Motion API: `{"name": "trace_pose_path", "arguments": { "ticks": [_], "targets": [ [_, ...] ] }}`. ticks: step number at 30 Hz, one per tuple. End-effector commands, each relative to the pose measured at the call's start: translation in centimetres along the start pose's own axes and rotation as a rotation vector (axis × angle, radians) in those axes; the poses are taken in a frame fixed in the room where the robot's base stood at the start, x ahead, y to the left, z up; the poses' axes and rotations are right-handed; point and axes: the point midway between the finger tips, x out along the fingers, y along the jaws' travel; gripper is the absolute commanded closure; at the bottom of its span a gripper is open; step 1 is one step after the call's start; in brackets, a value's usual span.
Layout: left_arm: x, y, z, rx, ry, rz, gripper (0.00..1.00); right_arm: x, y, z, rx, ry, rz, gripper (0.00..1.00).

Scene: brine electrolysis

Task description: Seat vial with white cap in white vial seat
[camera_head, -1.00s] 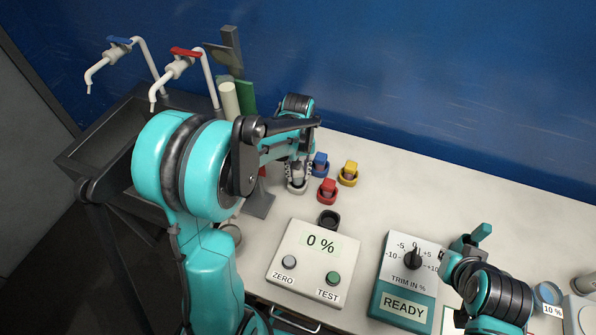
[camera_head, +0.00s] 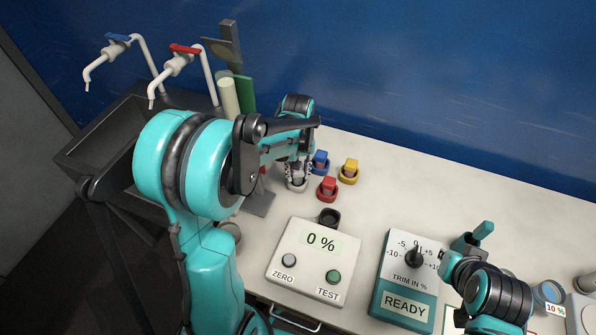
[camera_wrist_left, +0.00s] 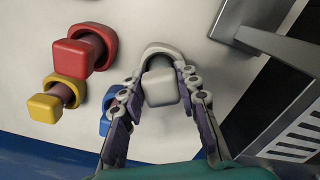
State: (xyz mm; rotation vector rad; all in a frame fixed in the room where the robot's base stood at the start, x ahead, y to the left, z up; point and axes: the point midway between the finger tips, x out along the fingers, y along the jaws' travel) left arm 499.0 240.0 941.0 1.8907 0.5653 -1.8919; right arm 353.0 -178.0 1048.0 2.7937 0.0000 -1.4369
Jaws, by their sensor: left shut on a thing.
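The vial with the white cap (camera_wrist_left: 161,88) is between the fingers of my left gripper (camera_wrist_left: 158,77), which is shut on it. The white vial seat (camera_wrist_left: 158,49) shows as a pale ring right around or under this vial; how deep the vial sits cannot be told. In the head view my left gripper (camera_head: 298,170) points down over the white seat (camera_head: 297,187), hiding most of the vial. My right arm is at the lower right, and its finger state (camera_head: 449,265) is unclear.
Capped vials in red (camera_head: 327,188), blue (camera_head: 320,162) and yellow (camera_head: 348,171) seats stand close to the right. A black empty-looking holder (camera_head: 329,218) and the 0 % meter (camera_head: 314,262) are in front. A grey stand (camera_head: 259,203) is close by. The trim box (camera_head: 407,280) is farther right.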

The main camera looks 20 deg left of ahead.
Motion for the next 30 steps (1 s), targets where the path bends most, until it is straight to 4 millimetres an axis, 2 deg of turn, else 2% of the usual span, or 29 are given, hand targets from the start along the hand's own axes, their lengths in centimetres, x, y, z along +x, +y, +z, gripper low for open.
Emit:
{"name": "trace_pose_path", "arguments": {
  "ticks": [30],
  "targets": [
    [1.2, 0.0, 0.0, 0.000, 0.000, 0.000, 0.97, 0.9, 0.0, 0.6, 0.000, 0.000, 0.000, 1.00]
  ]
}}
